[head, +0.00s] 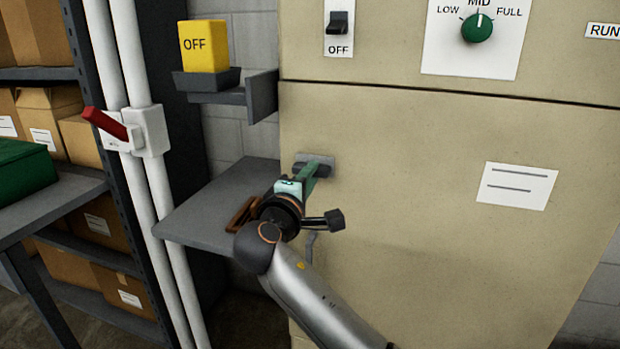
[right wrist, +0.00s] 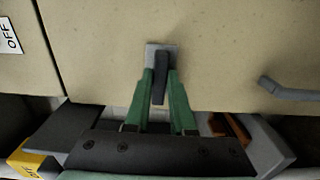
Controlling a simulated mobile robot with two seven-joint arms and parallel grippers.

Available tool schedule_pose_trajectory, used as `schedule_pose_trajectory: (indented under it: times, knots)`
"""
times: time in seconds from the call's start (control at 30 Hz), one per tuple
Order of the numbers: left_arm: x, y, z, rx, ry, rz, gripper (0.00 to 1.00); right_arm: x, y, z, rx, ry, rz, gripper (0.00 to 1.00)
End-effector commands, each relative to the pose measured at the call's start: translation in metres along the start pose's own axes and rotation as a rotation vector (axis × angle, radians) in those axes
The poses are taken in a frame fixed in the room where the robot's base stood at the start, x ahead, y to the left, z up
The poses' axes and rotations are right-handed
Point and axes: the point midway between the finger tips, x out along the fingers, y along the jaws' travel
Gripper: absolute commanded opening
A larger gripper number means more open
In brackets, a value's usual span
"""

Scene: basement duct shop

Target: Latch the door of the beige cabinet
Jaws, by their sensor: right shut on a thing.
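The beige cabinet's lower door (head: 420,220) sits closely under the upper panel, with a thin dark seam between them. A latch with a light grey plate (head: 322,159) is near the door's left edge. Its dark lever (right wrist: 159,80) shows in the right wrist view, pointing toward the cabinet's left edge. My right gripper (head: 308,172) is shut on this lever, with one green finger on each side; the fingers also show in the right wrist view (right wrist: 160,92). In the head view the gripper hides part of the latch. My left gripper is not in view.
A grey door handle (right wrist: 288,90) is below the latch. A grey shelf (head: 215,215) holding a brown object (head: 240,214) is left of the cabinet. A yellow OFF block (head: 204,47) stands above it. A red-levered switch (head: 105,123) is on white pipes.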

Motion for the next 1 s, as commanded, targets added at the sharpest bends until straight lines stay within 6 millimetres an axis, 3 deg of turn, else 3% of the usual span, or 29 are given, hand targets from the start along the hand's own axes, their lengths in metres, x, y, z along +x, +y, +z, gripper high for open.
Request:
schedule_pose_trajectory:
  times: [0.3, 0.33, 0.57, 1.0]
  knots:
    - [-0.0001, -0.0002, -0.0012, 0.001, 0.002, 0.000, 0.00, 0.0001, -0.0001, 0.0003, 0.005, -0.001, -0.001, 0.00]
    - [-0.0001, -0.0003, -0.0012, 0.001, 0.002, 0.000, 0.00, 0.0001, -0.0001, 0.0003, 0.005, -0.001, -0.001, 0.26]
    - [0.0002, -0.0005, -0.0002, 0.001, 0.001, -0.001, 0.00, 0.0000, 0.0000, 0.0000, 0.003, 0.000, -0.001, 0.52]
    - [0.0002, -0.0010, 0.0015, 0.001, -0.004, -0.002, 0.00, 0.0023, 0.0003, 0.0014, 0.002, 0.000, -0.001, 0.53]
